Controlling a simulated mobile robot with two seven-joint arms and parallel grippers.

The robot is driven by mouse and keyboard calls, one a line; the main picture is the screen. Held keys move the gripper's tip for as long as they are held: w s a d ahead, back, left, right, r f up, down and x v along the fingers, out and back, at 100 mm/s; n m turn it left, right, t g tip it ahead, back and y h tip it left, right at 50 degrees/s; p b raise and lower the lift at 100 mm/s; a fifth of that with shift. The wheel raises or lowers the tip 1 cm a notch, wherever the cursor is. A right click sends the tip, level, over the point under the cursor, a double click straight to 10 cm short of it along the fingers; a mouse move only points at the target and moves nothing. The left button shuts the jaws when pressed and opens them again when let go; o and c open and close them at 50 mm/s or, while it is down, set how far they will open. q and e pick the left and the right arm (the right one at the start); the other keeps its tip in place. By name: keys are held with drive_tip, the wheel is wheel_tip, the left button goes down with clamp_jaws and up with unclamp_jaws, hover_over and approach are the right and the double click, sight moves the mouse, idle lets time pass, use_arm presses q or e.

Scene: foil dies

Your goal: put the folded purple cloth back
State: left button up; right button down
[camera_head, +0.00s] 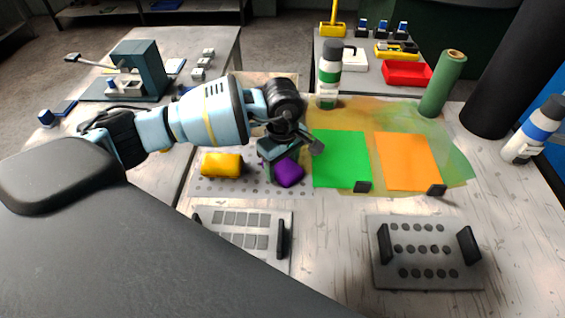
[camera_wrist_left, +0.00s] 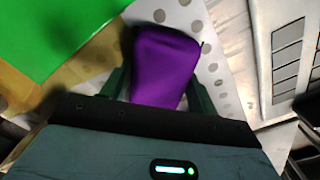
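The folded purple cloth (camera_head: 289,174) is at the fingertips of my left gripper (camera_head: 287,158), over the dotted grey-white mat between the yellow cloth (camera_head: 221,164) and the green sheet (camera_head: 342,159). In the left wrist view the purple cloth (camera_wrist_left: 165,62) lies between the two fingers of my left gripper (camera_wrist_left: 160,92), narrowing towards the palm, and the gripper appears shut on it. Whether its underside touches the mat is hidden. My right gripper is not in view.
An orange sheet (camera_head: 407,162) lies right of the green one. Plates with slots (camera_head: 280,215) and holes (camera_head: 425,280) lie in front. A blue-banded bottle (camera_head: 535,130) is at right.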

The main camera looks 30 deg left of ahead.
sight(282, 165)
use_arm(q)
drive_tip(key=o, duration=0.4)
wheel_tip(282, 165, up, 12)
drive_tip(key=shift+r, duration=0.2)
idle(0.4)
drive_tip(key=shift+s+f, duration=0.1)
idle(0.4)
